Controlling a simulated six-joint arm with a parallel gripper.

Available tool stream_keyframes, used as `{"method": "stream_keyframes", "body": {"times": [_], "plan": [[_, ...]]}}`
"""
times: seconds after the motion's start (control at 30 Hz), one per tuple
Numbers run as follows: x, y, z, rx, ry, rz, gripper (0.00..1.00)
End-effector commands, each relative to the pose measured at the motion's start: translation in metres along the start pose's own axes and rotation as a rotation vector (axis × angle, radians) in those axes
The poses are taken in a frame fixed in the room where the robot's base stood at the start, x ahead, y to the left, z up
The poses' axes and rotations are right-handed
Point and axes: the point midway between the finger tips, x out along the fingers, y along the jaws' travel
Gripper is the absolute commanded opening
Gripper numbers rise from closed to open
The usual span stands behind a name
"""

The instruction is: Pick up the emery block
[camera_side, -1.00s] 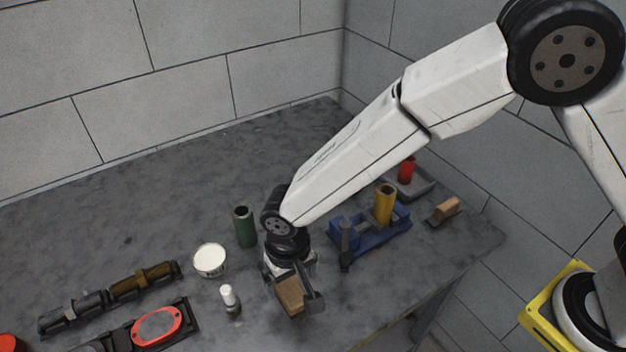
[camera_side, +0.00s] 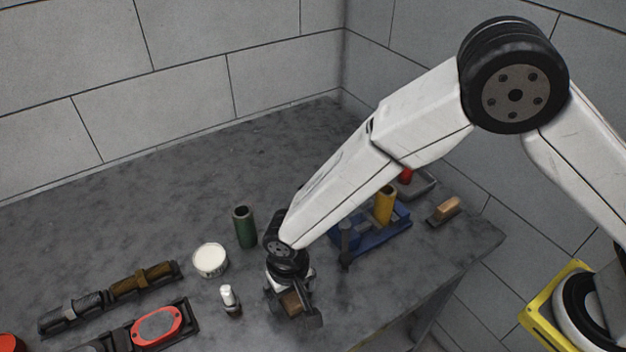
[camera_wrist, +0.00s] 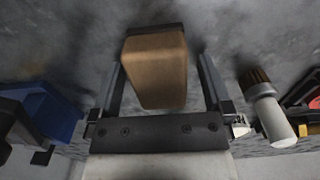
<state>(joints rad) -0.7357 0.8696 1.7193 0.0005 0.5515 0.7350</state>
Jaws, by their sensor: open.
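A tan wooden block with a dark strip along one edge, which looks like the emery block (camera_side: 291,302), sits between the fingers of my gripper (camera_side: 294,309) near the front of the bench. In the wrist view the emery block (camera_wrist: 156,68) fills the middle, with a finger on each side. The fingers of my gripper (camera_wrist: 161,75) are open, with a gap visible on both sides of the block. The side view shows the block only partly, behind the fingers.
A blue fixture (camera_side: 375,238) with a yellow cylinder (camera_side: 385,204) is to the right. Another tan block (camera_side: 446,208) lies near the bench's right edge.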

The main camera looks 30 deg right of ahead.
Motion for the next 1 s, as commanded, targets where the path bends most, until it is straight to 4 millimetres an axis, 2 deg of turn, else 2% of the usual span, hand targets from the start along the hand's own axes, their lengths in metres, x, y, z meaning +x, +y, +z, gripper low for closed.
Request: {"method": "stream_keyframes", "body": {"times": [0.07, 0.1, 0.4, 0.77, 1.0], "plan": [[0.000, 0.000, 0.000, 0.000, 0.000, 0.000, 1.00], [0.000, 0.000, 0.000, 0.000, 0.000, 0.000, 0.97], [0.000, 0.000, 0.000, 0.000, 0.000, 0.000, 0.02], [-0.003, 0.000, 0.000, 0.000, 0.001, -0.001, 0.02], [-0.018, -0.001, -0.001, 0.000, 0.002, -0.001, 0.02]]}}
